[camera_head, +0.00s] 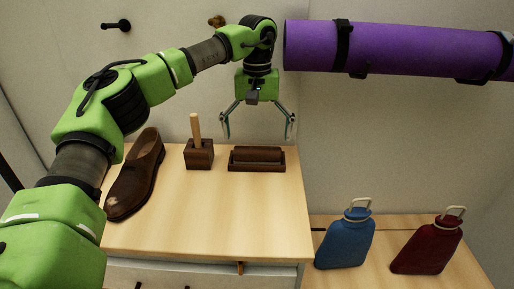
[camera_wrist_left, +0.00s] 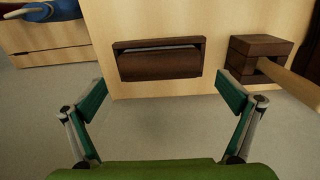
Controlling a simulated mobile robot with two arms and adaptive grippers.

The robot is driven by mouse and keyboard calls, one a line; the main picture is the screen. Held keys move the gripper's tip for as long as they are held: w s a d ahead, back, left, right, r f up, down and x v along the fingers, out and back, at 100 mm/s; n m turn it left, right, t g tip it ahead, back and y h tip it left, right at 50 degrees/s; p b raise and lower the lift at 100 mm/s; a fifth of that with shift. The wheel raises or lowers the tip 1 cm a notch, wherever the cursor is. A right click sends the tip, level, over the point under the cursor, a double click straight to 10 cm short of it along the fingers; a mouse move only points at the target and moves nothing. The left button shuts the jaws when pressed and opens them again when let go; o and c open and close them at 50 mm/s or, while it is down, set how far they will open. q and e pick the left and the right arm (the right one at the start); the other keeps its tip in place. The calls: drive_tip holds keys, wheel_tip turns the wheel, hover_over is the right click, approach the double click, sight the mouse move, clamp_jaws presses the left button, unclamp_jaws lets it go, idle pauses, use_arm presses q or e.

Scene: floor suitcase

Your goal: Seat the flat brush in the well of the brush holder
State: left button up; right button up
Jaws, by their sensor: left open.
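The brush holder (camera_head: 259,168) is a low dark wooden tray on the light wood top. The flat brush (camera_head: 257,154) looks like the long brown block lying lengthwise in its well; whether it is fully down I cannot tell. In the left wrist view the brush (camera_wrist_left: 160,64) lies within the holder's rim (camera_wrist_left: 158,43), with a thin pale strip along its far side. My left gripper (camera_head: 260,128) is open and empty, pointing down above the brush and apart from it. Its fingers (camera_wrist_left: 162,95) show on either side in the wrist view. My right gripper is out of view.
A dark block with an upright wooden handle (camera_head: 200,154) stands left of the holder. A brown shoe (camera_head: 136,180) is farther left. A purple rolled mat (camera_head: 400,50) hangs at upper right. Blue (camera_head: 345,240) and red (camera_head: 428,245) bottles stand lower right. The front top is clear.

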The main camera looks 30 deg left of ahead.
sight(257, 150)
use_arm(q)
wheel_tip(257, 150, up, 6)
drive_tip(key=shift+p, duration=0.45)
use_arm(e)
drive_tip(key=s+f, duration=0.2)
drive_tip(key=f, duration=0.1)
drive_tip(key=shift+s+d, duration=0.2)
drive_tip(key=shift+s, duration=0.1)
